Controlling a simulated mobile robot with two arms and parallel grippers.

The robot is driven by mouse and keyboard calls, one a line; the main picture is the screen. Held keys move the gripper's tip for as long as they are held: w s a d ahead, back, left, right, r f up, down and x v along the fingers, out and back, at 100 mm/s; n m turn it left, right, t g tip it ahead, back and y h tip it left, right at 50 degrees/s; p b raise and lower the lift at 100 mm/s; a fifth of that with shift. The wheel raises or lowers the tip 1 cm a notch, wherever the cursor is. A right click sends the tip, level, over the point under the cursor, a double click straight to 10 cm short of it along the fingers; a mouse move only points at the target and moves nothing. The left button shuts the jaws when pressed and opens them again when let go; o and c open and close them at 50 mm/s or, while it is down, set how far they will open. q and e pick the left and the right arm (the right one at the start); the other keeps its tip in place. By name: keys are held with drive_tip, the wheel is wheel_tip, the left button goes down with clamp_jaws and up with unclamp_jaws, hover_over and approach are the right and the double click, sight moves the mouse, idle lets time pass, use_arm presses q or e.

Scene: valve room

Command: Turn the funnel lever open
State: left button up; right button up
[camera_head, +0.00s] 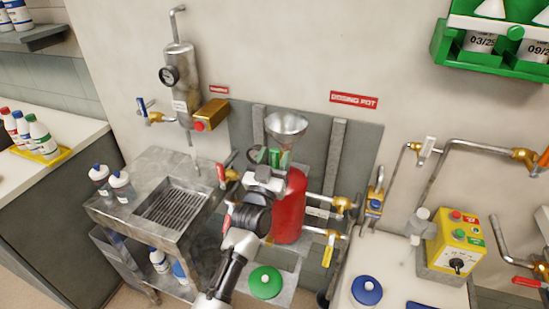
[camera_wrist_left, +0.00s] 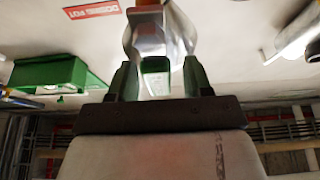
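The metal funnel (camera_head: 286,125) stands on top of the red dosing pot (camera_head: 290,205). My left gripper (camera_head: 268,157) is just below and left of the funnel, in front of the pot's top. In the left wrist view its two green fingers (camera_wrist_left: 158,82) stand apart. A small green piece (camera_wrist_left: 155,64) shows between them, and the shiny funnel (camera_wrist_left: 160,38) is just beyond. I cannot tell whether the green piece is the funnel lever or whether the fingers touch it. My gripper hides the valve below the funnel. My right gripper is not in view.
A red-handled valve (camera_head: 224,170) is close left of my gripper. Brass valves (camera_head: 342,204) stick out right of the pot. A steel sink table (camera_head: 165,190) is at left, a yellow control box (camera_head: 458,240) at right. A green rack (camera_head: 490,45) hangs upper right.

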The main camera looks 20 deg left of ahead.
use_arm(q)
drive_tip(key=b+v, duration=0.3)
drive_tip(key=v, duration=0.8)
drive_tip(key=shift+w, duration=0.1)
